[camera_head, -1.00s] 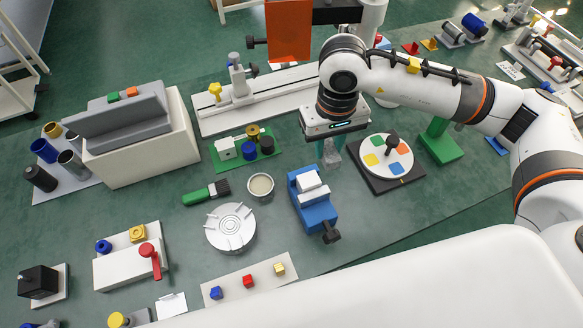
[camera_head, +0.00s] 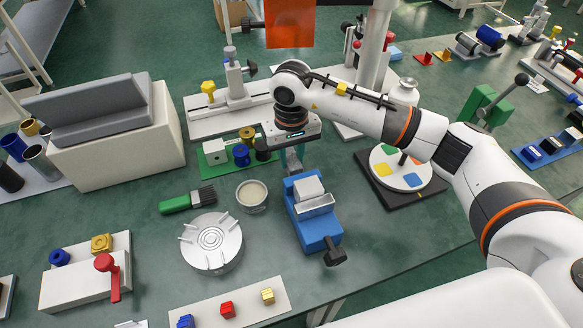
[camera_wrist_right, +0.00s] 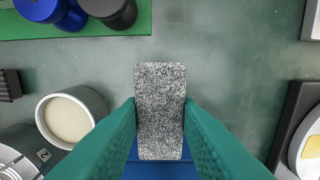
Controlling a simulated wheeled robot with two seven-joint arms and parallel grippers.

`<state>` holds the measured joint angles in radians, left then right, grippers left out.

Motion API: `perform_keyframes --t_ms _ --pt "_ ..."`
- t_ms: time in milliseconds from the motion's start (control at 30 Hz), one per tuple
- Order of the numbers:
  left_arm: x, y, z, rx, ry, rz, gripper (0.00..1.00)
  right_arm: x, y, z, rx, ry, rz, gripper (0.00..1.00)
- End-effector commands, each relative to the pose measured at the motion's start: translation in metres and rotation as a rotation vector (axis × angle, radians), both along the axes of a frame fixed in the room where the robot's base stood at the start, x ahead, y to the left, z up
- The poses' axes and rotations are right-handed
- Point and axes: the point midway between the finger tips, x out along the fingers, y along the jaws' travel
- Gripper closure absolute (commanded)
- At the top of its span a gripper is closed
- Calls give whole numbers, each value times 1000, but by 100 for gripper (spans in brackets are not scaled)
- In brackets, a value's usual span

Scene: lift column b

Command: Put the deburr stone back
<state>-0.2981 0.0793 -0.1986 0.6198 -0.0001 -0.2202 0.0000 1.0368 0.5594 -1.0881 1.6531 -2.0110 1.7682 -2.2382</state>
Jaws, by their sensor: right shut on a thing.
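The deburr stone (camera_wrist_right: 160,110), a speckled grey block, is between the teal fingers of my right gripper (camera_wrist_right: 160,115) in the right wrist view. In the head view my right gripper (camera_head: 292,160) points down behind the blue vise (camera_head: 318,225), to the right of the green tray (camera_head: 222,163). The stone is hard to make out there. The gripper is shut on the stone. In the right wrist view the blue vise (camera_wrist_right: 160,171) shows below the stone; I cannot tell the height between them. My left gripper is not in view.
A round tin (camera_head: 251,196), a green-handled brush (camera_head: 188,200) and a slotted disc (camera_head: 211,243) lie left of the vise. A turntable with coloured patches (camera_head: 400,175) stands to the right. Open bench shows between the tin and the vise.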

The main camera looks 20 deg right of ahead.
Motion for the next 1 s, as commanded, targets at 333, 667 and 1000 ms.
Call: perform_keyframes --t_ms 333,667,1000 --pt "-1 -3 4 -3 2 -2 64 -1 0 -38 2 3 0 93" --pt "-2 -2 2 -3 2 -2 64 0 0 -44 1 -2 0 93" --pt "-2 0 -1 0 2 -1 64 0 0 -46 1 -1 0 50"
